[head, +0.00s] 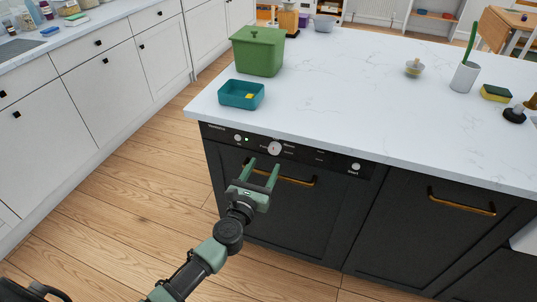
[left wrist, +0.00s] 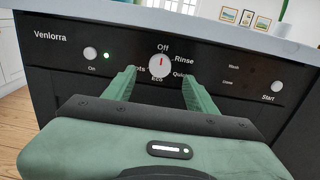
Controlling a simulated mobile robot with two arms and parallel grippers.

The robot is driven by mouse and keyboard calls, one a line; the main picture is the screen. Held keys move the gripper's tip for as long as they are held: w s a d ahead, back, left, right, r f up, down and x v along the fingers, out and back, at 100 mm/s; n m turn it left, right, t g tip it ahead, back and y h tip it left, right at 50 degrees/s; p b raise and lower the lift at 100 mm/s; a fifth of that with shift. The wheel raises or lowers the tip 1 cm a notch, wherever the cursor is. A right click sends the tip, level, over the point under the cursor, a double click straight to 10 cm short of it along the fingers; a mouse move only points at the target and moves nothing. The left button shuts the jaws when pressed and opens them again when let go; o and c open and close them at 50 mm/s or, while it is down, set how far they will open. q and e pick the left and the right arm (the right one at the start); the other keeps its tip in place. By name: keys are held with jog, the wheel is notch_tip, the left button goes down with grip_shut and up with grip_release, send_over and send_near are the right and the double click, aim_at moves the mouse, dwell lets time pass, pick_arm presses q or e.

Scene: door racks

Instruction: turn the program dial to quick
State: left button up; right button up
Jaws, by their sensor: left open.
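The program dial (head: 274,148) is a round white knob on the black front panel of the dishwasher (head: 265,195). In the left wrist view the dial (left wrist: 159,67) has a red mark pointing up at "Off". "Rinse" is to its right, "Quick" at lower right, partly hidden by a finger, "Eco" below and "Pots" at lower left, also partly covered. My left gripper (head: 263,168) is open and empty in front of the panel. Its two green fingers point at the dial, one on either side in the wrist view; I see no contact. My right gripper is not in view.
An On button (left wrist: 90,54) with a lit green lamp (left wrist: 106,56) is left of the dial, a Start button (left wrist: 277,87) far right. A brass handle (head: 295,180) runs below the panel. The worktop (head: 340,90) overhangs it, bearing a teal tray (head: 230,101) and green bin (head: 258,58).

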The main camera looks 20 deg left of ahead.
aim_at(273, 150)
pick_arm(q)
jog(key=w, duration=0.7)
jog(key=shift+w+d+f+b, duration=0.1)
jog(key=shift+w+d+b, duration=0.1)
jog(key=shift+w+b, duration=0.1)
jog(key=shift+s, duration=0.1)
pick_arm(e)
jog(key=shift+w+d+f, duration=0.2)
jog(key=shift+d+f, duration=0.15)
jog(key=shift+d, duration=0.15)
pick_arm(q)
jog(key=shift+c, duration=0.4)
grip_shut()
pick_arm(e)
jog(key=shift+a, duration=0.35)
